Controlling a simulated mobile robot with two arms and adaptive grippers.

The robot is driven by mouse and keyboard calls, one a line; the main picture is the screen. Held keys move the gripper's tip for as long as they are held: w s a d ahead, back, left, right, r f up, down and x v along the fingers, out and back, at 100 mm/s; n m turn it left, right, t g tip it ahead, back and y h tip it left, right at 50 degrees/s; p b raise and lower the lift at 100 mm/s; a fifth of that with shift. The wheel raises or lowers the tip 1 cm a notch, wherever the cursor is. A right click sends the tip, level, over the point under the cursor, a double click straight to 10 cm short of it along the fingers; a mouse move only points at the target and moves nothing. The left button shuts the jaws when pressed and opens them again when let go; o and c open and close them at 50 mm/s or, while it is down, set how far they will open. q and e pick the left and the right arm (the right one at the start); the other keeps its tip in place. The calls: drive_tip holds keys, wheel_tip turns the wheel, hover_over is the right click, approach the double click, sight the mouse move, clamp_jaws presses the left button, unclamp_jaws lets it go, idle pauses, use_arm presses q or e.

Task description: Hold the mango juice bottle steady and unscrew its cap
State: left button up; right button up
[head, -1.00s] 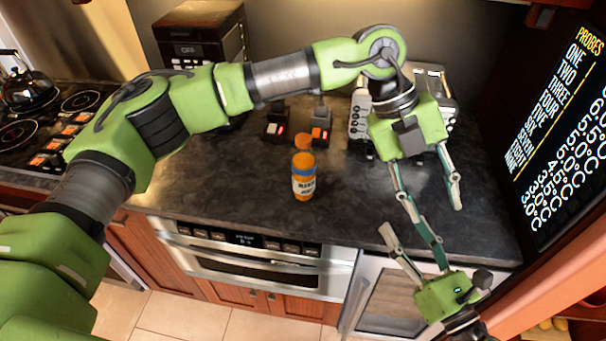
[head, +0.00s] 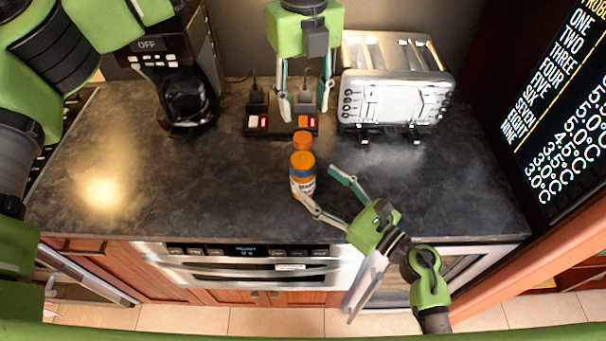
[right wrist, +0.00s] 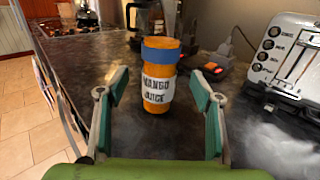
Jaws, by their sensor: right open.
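The mango juice bottle (head: 302,184) stands upright on the dark counter, orange with a blue band and a white label. It also shows in the right wrist view (right wrist: 158,85). A smaller orange round piece (head: 302,140) shows just behind its top in the head view; I cannot tell whether it is the cap or separate. My left gripper (head: 304,114) is open and empty, fingers down, farther back than the bottle. My right gripper (head: 317,183) is open and empty at the bottle's right. In the right wrist view its fingers (right wrist: 160,88) flank the bottle, which stands just beyond the tips.
A toaster (head: 395,90) stands at the back right. A power strip (head: 257,124) with lit switches lies behind the bottle. A coffee maker (head: 185,85) stands at the back left. The counter (head: 180,170) left of the bottle is clear.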

sight(312, 178)
drive_tip(key=x, duration=0.5)
drive_tip(key=shift+w+a+f, duration=0.1)
drive_tip(key=shift+w+a, duration=0.05)
drive_tip(key=shift+w, duration=0.05)
drive_tip(key=shift+w+a, duration=0.15)
drive_tip(key=shift+w, duration=0.05)
drive_tip(key=shift+w+a, duration=0.25)
drive_tip(key=shift+a, duration=0.05)
drive_tip(key=shift+d, duration=0.1)
clamp_jaws()
